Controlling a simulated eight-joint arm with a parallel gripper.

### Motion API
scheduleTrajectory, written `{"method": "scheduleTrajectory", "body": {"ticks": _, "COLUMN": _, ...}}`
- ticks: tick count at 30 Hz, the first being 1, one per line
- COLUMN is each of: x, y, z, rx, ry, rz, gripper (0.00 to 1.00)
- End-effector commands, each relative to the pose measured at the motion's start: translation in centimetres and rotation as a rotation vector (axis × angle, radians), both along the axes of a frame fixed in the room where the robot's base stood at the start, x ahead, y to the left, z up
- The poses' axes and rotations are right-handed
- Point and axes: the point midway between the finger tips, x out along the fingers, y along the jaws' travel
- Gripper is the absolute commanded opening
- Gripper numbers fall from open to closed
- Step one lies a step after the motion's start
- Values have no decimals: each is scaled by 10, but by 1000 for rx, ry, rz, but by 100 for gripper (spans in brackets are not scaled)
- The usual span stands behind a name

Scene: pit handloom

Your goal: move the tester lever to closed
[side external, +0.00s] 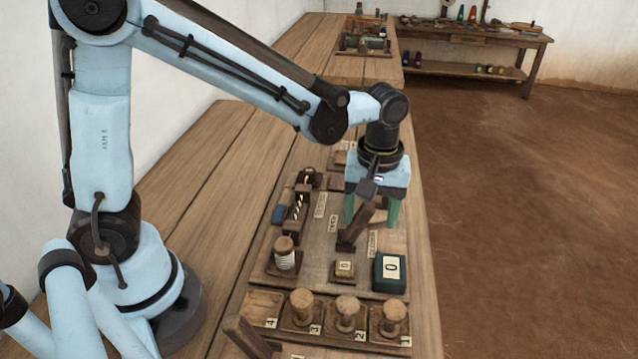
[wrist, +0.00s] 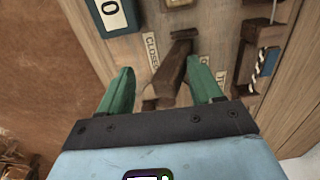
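The tester lever (side external: 352,232) is a brown wooden bar on the board and stands tilted, its upper part leaning right in the side view. It also shows in the wrist view (wrist: 172,72). My gripper (side external: 371,222) is over the lever with its two green fingers apart. A label reading CLOSED (wrist: 152,50) is left of the lever in the wrist view. Another label (wrist: 221,78) is on the right, partly hidden by a finger.
A dark green box marked 0 (side external: 390,272) and a small block marked 0 (side external: 344,269) are near the lever. A thread spool (side external: 285,255) and a rack with white cords (side external: 299,206) stand left. Several numbered wooden knobs (side external: 347,312) line the front.

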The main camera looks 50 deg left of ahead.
Motion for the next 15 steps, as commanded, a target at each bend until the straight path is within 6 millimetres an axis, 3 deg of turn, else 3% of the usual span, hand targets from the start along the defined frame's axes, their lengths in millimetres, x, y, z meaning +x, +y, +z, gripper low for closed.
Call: {"method": "scheduleTrajectory", "body": {"ticks": 15, "x": -2, "y": 0, "z": -1, "rx": -16, "ry": -15, "rz": -6, "gripper": 45}}
